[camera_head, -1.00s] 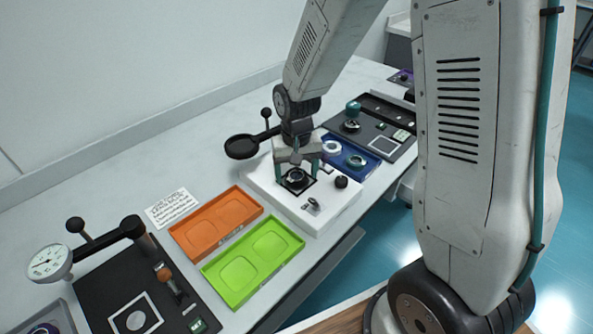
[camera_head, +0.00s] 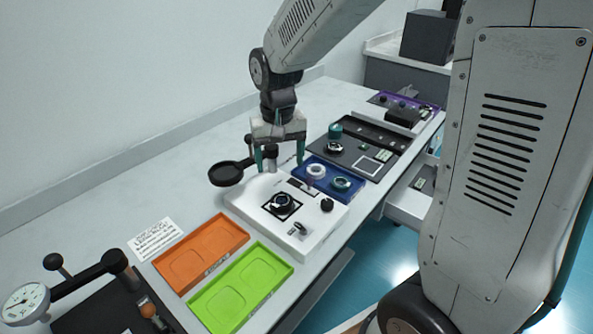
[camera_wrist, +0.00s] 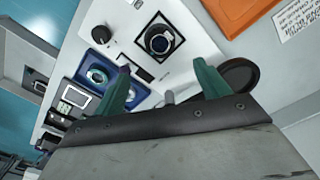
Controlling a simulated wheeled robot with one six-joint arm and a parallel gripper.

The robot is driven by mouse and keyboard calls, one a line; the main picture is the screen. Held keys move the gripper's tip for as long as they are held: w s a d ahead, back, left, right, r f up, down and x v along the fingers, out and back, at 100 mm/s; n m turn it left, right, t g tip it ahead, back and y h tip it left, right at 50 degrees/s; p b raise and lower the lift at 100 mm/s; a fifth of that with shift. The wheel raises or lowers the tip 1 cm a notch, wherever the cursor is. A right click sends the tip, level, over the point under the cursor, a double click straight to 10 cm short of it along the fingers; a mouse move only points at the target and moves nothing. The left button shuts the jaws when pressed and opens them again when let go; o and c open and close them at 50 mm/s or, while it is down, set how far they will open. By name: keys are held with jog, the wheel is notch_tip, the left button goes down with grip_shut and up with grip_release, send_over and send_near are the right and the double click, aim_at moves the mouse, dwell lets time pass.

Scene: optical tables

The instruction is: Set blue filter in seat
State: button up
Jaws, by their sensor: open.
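My gripper (camera_head: 282,164) is open and empty above the back of the white instrument (camera_head: 245,208). The round black seat (camera_head: 282,203) is on a dark square on the instrument's top. It holds a dark-rimmed ring with a grey-blue centre, seen in the wrist view (camera_wrist: 158,41); I cannot tell whether this is the blue filter. The blue tray (camera_head: 318,189) beside the instrument holds a white ring (camera_head: 316,171) and a teal-rimmed ring (camera_head: 341,183). In the wrist view my fingers (camera_wrist: 162,76) are apart, with nothing between them and the seat beyond.
A black round magnifier (camera_head: 226,174) on an arm stands close left of my gripper. Orange (camera_head: 202,252) and green (camera_head: 240,287) trays lie in front. The instrument has a black knob (camera_head: 327,205) and a small lever (camera_head: 299,229).

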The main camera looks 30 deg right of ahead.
jog(key=s+d+r, duration=0.1)
jog(key=s+r, duration=0.2)
jog(key=s, duration=0.5)
jog(key=s+d+r+n, duration=0.1)
jog(key=s+r, duration=0.3)
jog(key=s, duration=0.4)
jog(key=s+d+r+n+t, duration=0.1)
jog(key=s+r, duration=0.2)
jog(key=s, duration=0.5)
jog(key=shift+s+r, duration=0.15)
